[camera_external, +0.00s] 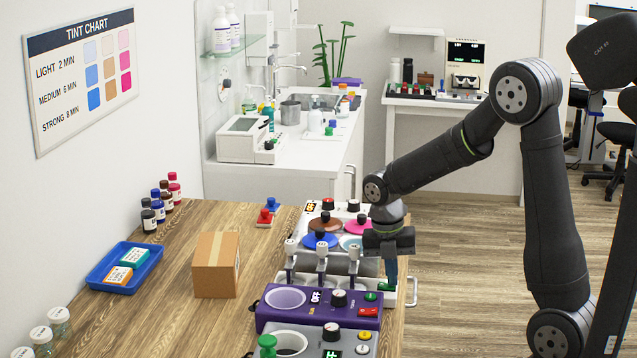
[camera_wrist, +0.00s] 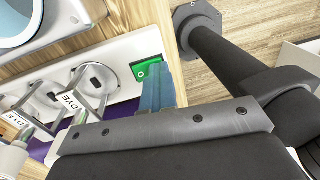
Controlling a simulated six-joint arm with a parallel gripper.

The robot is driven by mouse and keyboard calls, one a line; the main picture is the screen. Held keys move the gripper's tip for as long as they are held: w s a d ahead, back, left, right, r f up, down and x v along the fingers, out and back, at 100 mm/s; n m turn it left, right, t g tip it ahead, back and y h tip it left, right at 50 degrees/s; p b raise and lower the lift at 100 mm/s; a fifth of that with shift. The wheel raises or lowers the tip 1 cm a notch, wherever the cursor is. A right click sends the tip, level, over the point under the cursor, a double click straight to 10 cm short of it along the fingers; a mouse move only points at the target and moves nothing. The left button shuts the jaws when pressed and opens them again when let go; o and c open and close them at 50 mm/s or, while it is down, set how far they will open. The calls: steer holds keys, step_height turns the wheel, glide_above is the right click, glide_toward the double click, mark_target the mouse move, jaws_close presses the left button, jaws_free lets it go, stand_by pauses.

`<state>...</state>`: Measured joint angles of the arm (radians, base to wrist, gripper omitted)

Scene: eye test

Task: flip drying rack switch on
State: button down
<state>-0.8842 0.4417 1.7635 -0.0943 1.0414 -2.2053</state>
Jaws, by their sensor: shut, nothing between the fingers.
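A white rack (camera_external: 283,279) stands near the right edge of the wooden table, with white-topped bottles on wire holders. In the wrist view its white base (camera_wrist: 122,52) carries a green rocker switch (camera_wrist: 140,71) at one end. My gripper (camera_external: 389,284) is over the right end of the rack, pointing down. In the wrist view my gripper (camera_wrist: 155,80) is shut and empty, its blue-grey fingers right beside the green switch and covering part of it. I cannot tell whether they touch it, or which way the switch is tipped.
A purple unit (camera_external: 265,313) with a display and red and green buttons stands in front of the rack. Behind it is a panel with coloured discs (camera_external: 321,240). A cardboard box (camera_external: 214,266) and a blue tray (camera_external: 101,277) are to the left.

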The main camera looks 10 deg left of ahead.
mark_target(383, 284)
steer(key=shift+a, duration=0.75)
steer(key=shift+r, duration=0.1)
step_height(383, 284, up, 14)
steer(key=a, duration=0.1)
steer(key=shift+a, duration=0.3)
steer(key=shift+d, duration=0.6)
